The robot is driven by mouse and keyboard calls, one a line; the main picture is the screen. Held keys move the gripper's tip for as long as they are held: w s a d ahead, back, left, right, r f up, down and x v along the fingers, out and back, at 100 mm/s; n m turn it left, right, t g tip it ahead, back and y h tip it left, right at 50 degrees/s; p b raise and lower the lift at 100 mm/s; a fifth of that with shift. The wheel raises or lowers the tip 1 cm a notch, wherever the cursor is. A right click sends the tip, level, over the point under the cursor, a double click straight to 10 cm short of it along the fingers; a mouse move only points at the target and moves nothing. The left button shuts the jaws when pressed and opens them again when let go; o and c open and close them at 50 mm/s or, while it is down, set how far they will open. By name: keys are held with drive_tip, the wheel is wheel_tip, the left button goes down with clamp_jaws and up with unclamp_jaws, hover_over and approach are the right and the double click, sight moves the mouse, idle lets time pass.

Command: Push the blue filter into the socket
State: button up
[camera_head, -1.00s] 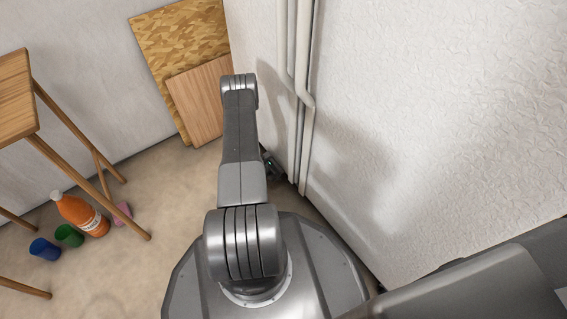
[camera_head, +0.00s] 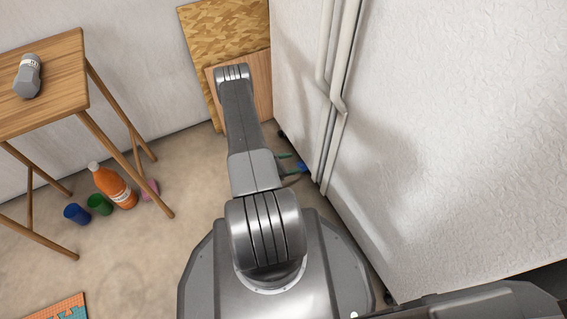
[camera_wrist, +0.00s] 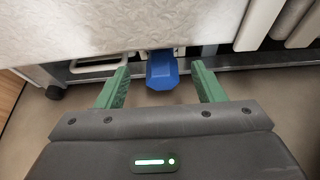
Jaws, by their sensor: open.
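The blue filter (camera_wrist: 162,72) shows in the wrist view, at the lower edge of the white textured panel, with its back end against a metal frame. How far it sits in a socket is hidden. My gripper (camera_wrist: 161,80) is open, one green finger on each side of the filter with gaps on both sides, and holds nothing. In the head view, the filter (camera_head: 303,166) is a small blue spot beside the pipes, and my gripper (camera_head: 288,164) is partly hidden behind my arm.
White pipes (camera_head: 336,100) run down the white panel (camera_head: 460,130) close to my arm. A wooden table (camera_head: 60,90) with a grey object (camera_head: 28,76) stands at left. An orange bottle (camera_head: 115,187) and blue (camera_head: 76,213) and green (camera_head: 99,204) cups are on the floor. Boards (camera_head: 228,40) lean behind.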

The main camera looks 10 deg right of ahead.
drive_tip(key=shift+p+v, duration=0.4)
drive_tip(key=shift+v, duration=1.5)
drive_tip(key=shift+s+f, duration=0.1)
drive_tip(key=shift+s, duration=0.05)
drive_tip(key=shift+f+b, duration=0.3)
drive_tip(key=shift+f, duration=0.05)
drive_tip(key=c, duration=0.5)
drive_tip(key=f+b, duration=0.1)
drive_tip(key=a+f+n+h+b, duration=0.1)
drive_tip(key=f+b, duration=0.1)
drive_tip(key=shift+f, duration=0.3)
clamp_jaws()
drive_tip(key=shift+a+f+b, duration=0.1)
drive_tip(key=shift+f+b, duration=0.2)
drive_tip(key=shift+f+n+g, duration=0.15)
drive_tip(key=shift+n+g, duration=0.15)
drive_tip(key=shift+d, duration=0.3)
drive_tip(key=shift+w+x, duration=0.2)
drive_tip(key=shift+x, duration=2.5)
